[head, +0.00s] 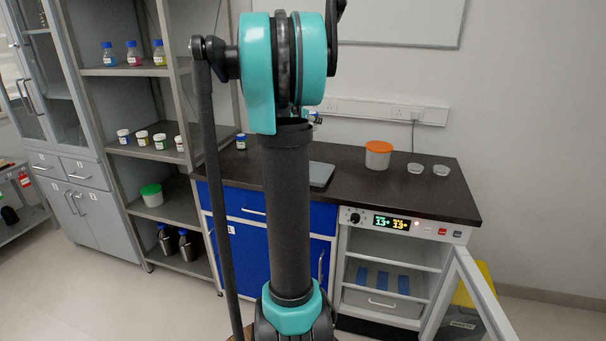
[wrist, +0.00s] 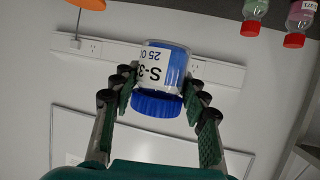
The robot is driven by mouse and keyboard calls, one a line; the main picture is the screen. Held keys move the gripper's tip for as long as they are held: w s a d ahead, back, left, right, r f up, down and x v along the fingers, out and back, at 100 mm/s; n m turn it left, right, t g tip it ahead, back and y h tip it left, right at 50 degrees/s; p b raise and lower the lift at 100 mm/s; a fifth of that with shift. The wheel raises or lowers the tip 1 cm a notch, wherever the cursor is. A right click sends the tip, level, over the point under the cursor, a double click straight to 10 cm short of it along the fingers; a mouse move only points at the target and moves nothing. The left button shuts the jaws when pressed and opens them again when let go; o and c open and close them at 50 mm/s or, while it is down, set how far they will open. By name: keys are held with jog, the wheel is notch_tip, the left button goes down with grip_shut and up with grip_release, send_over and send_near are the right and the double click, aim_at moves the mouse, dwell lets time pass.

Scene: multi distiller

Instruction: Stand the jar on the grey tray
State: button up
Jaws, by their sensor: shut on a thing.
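The wrist picture is upside down; the jar looks upright in the room, lid up. In the head view my arm hides most of the gripper and the jar; only a bit of the gripper (head: 314,118) shows above the bench. The grey tray (head: 322,175) lies flat on the dark bench, partly hidden behind my arm, and its visible part is empty.
The dark bench (head: 430,196) also bears an orange-lidded tub (head: 378,156), two small glass dishes (head: 415,168) and a blue-capped jar (head: 241,141). Shelves with bottles (head: 134,53) stand left. An open cabinet door (head: 482,295) juts out below the bench at right.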

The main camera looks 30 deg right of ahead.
jog(key=shift+s+d+r, duration=0.45)
jog(key=shift+d, duration=0.25)
jog(key=shift+s+d, duration=0.2)
notch_tip(320, 180, down, 20)
jog(key=shift+r, duration=0.15)
jog(key=o, duration=1.2)
